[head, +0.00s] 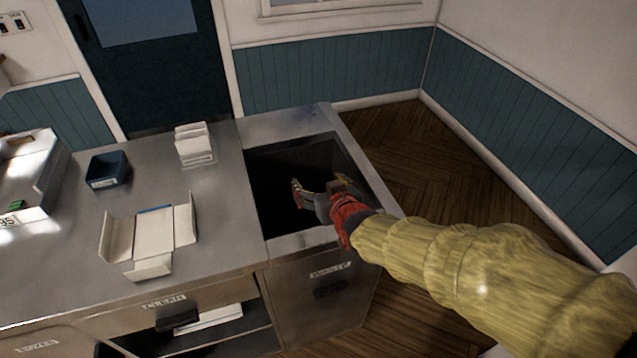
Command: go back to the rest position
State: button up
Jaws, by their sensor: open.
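My gripper (322,190) is over the dark open bin (288,241) set into the right end of the steel counter. Its fingers are apart and I see nothing held between them. My arm (450,260), in a yellow sleeve with a red wrist, reaches in from the lower right. The inside of the bin is too dark to tell what lies in it, and my gripper and wrist hide part of its right side.
On the steel counter (225,235) are an unfolded white box (153,235), a dark blue tray (107,171) and a white stack (194,145). A drawer marked CLEAN (165,304) is below. Wooden floor (440,150) is free to the right, bounded by teal panelled walls.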

jog(key=s+d+r+m+g+h, duration=0.1)
jog(key=s+d+r+g, duration=0.1)
jog(key=s+d, duration=0.3)
jog(key=s+d+r+m+g+h, duration=0.1)
jog(key=s+d, duration=0.4)
jog(key=s, duration=0.7)
jog(key=s+d+r+m+g+h, duration=0.1)
jog(key=s+d+r+g, duration=0.2)
jog(key=s+d, duration=0.3)
jog(key=s, duration=0.3)
jog(key=shift+s+r+g+h, duration=0.3)
jog(key=shift+s+g, duration=0.05)
jog(key=shift+g, duration=0.05)
jog(key=shift+c, duration=0.5)
